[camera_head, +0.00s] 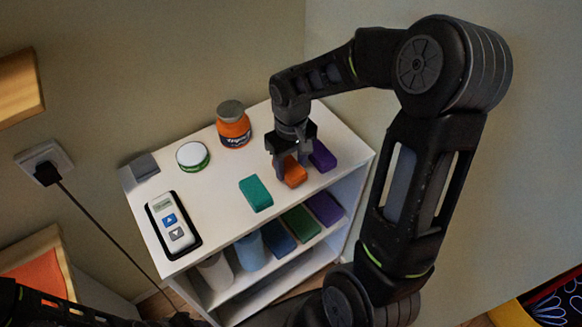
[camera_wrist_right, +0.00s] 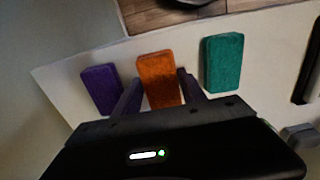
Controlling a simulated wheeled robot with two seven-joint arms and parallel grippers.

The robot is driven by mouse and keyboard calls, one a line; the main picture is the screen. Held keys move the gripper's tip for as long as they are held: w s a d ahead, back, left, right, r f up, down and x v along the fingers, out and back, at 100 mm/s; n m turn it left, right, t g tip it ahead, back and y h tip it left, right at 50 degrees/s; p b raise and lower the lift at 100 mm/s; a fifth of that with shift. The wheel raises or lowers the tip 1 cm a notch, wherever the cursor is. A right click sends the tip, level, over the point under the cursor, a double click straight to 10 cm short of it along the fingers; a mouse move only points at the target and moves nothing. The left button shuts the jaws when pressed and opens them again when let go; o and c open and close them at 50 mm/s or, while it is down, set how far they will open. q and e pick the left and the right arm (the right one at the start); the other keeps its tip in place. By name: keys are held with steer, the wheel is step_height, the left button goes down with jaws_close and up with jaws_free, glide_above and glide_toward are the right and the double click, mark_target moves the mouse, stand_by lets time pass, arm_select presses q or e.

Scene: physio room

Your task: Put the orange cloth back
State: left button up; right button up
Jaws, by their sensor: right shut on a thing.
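The orange cloth (camera_head: 295,175) is a small folded block on the white top of the shelf unit (camera_head: 222,190), between a teal cloth (camera_head: 255,194) and a purple cloth (camera_head: 321,156). My right gripper (camera_head: 290,167) points down over it and is shut on it, one finger on each side. In the right wrist view the orange cloth (camera_wrist_right: 158,72) shows between the two fingers, with the purple cloth (camera_wrist_right: 101,88) to the left and the teal one (camera_wrist_right: 223,62) to the right. It appears to be at or very near the surface. My left gripper is out of view.
An orange jar (camera_head: 234,131), a round white-and-green tin (camera_head: 193,156), a grey block (camera_head: 143,168) and a remote-like device (camera_head: 172,226) stand on the top. The lower shelf holds blue, green (camera_head: 301,222) and purple folded items and rolls. A cable hangs at left.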

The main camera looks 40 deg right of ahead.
mark_target(291, 167)
steer(key=shift+f, duration=0.8)
steer(key=shift+f, duration=0.25)
steer(key=o, duration=1.3)
steer(key=shift+r, duration=0.1)
steer(key=shift+r, duration=0.1)
step_height(291, 167, up, 12)
steer(key=shift+r+b, duration=0.1)
steer(key=shift+b, duration=0.4)
